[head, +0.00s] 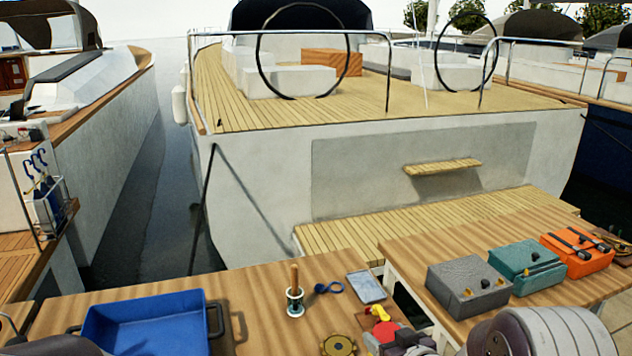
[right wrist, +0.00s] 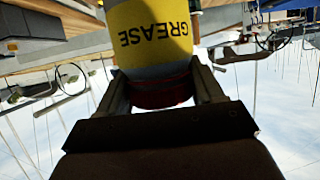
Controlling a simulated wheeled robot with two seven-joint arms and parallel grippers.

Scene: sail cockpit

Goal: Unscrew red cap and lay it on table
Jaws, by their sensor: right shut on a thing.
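The red cap (head: 386,331) shows as a red disc at the bottom of the head view, partly covered by my right gripper (head: 402,340). In the right wrist view, the cap (right wrist: 162,93) looks dark red and sits against the end of a yellow container (right wrist: 152,40) marked GREASE. The right gripper (right wrist: 161,88) is shut on the cap, one finger on each side. I see no clear gap between cap and container. The wooden table (head: 250,285) lies below in the head view. My left gripper is not in view.
A blue tray (head: 146,318) stands at the left. Grey (head: 468,287), teal (head: 527,267) and orange (head: 576,255) boxes stand right.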

